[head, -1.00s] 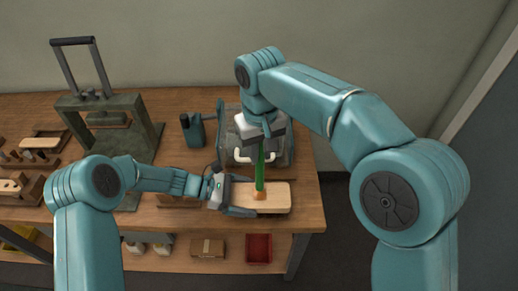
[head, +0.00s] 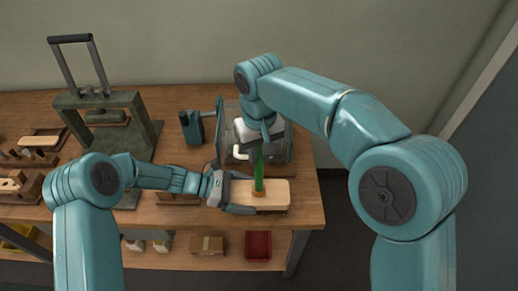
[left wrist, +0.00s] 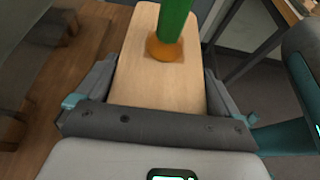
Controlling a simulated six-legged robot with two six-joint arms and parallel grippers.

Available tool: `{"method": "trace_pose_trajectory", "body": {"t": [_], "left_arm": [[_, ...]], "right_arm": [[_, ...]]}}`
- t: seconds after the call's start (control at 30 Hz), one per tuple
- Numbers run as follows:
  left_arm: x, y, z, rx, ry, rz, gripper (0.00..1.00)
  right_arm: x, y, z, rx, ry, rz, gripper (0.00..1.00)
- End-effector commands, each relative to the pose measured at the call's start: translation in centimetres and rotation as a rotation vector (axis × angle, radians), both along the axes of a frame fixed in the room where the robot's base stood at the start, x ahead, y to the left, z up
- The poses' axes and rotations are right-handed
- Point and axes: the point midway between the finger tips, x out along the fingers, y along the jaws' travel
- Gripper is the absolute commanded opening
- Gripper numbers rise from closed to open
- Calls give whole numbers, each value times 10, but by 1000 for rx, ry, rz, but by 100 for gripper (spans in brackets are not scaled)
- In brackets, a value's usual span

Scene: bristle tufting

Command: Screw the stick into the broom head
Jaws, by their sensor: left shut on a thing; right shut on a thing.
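The broom head is a pale wooden block (head: 276,194) near the table's right front edge. My left gripper (head: 238,195) is shut on it from the left side. In the left wrist view the block (left wrist: 140,85) lies between the two fingers (left wrist: 157,95). The green stick (head: 259,172) stands nearly upright with its orange lower end (head: 259,194) at the block's top face. In the left wrist view the orange end (left wrist: 166,47) meets the wood; how deep it sits is hidden. My right gripper (head: 261,140) is shut on the stick's upper part from above.
A grey machine (head: 285,145) stands right behind the stick, with a dark green can (head: 191,128) to its left. A lever press (head: 100,115) stands at the back left. A red bin (head: 258,246) and a cardboard box (head: 207,245) sit on the lower shelf.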

Motion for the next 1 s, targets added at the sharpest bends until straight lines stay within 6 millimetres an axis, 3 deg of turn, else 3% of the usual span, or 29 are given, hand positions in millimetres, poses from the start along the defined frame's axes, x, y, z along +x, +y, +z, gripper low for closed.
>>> {"method": "trace_pose_trajectory", "body": {"t": [0.97, 1.0], "left_arm": [[0, 0, 1, -1, -1, 0, 41], [0, 0, 1, -1, 0, 0, 11]], "right_arm": [[0, 0, -11, 0, 0, 0, 0], [0, 0, -11, 0, 0, 0, 0]]}}
